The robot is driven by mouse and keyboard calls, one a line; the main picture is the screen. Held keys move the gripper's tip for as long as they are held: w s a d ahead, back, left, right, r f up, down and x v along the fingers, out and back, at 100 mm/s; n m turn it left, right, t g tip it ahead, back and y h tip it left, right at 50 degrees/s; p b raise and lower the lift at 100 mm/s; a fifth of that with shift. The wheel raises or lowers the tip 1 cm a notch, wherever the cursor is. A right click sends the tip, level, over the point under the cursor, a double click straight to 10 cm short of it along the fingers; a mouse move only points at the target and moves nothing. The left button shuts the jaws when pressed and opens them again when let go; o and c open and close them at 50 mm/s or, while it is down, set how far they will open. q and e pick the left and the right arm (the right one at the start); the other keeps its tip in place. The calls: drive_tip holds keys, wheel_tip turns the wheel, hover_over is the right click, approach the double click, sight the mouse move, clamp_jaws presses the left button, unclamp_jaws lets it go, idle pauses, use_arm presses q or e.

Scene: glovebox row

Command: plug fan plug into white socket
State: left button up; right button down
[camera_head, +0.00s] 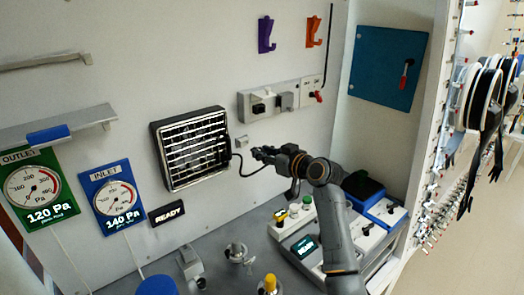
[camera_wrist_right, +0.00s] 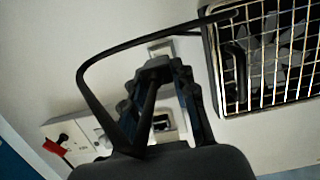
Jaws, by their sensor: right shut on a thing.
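The fan (camera_head: 190,148) is a dark square frame with a bright grille on the back wall; part of it shows at upper right in the wrist view (camera_wrist_right: 265,60). Its black cable (camera_head: 245,172) runs to my right gripper (camera_head: 258,154) and loops beside the jaws in the wrist view (camera_wrist_right: 90,68). My right gripper (camera_wrist_right: 157,72) is shut on the fan plug, mostly hidden between the fingers. It is right of the fan and below the white socket strip (camera_head: 270,101), which has a black and a grey socket face. The strip also shows at lower left (camera_wrist_right: 78,128). My left gripper is out of view.
A small pale wall plate (camera_head: 242,142) sits between fan and gripper. A red switch (camera_head: 318,96) is at the strip's right end. Purple (camera_head: 266,34) and orange (camera_head: 314,29) hooks hang above. A white control box (camera_head: 297,218) stands on the bench below.

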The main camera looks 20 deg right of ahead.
drive_tip(key=shift+f+v, duration=0.1)
drive_tip(key=shift+v, duration=0.5)
drive_tip(key=shift+f+v, duration=0.15)
drive_tip(key=shift+v, duration=0.4)
drive_tip(key=shift+r, duration=0.1)
drive_tip(key=s+d+r, duration=0.1)
drive_tip(key=d+r, duration=0.1)
drive_tip(key=r, duration=0.3)
drive_tip(key=s+d+r, duration=0.2)
drive_tip(key=r, duration=0.4)
drive_tip(key=shift+d+r+b, duration=0.2)
drive_tip(key=shift+d+b, duration=0.1)
drive_tip(key=shift+d, duration=0.1)
drive_tip(key=shift+r+p+x, duration=0.2)
drive_tip(key=shift+p+x, duration=0.45)
drive_tip(key=shift+x, duration=0.3)
drive_tip(key=shift+r+p+x, duration=0.15)
drive_tip(key=shift+p+x, duration=0.5)
drive_tip(key=shift+x, duration=0.3)
drive_tip(key=shift+r+p+x, duration=0.2)
drive_tip(key=shift+p+x, duration=0.45)
drive_tip(key=shift+x, duration=0.3)
